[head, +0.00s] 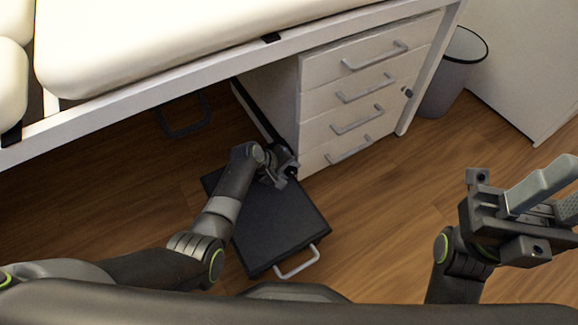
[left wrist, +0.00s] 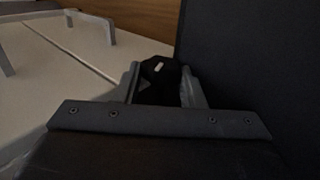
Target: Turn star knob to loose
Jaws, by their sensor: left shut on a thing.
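The star knob (left wrist: 160,72) is black with a small white mark. In the left wrist view it sits between the two grey fingers of my left gripper (left wrist: 163,88), which is shut on it. In the head view my left gripper (head: 283,172) is low beside the bottom corner of the white drawer unit, above a flat black case, and hides the knob there. The mark's exact setting cannot be read. My right gripper (head: 556,200) is raised at the right edge, its fingers apart with nothing seen between them; their tips run out of frame.
The black case (head: 280,225) with a pale handle (head: 297,263) lies on the wooden floor. The white drawer unit (head: 325,75) stands under a bed frame (head: 200,75). A grey bin (head: 445,85) stands at the right. The floor at the middle right is clear.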

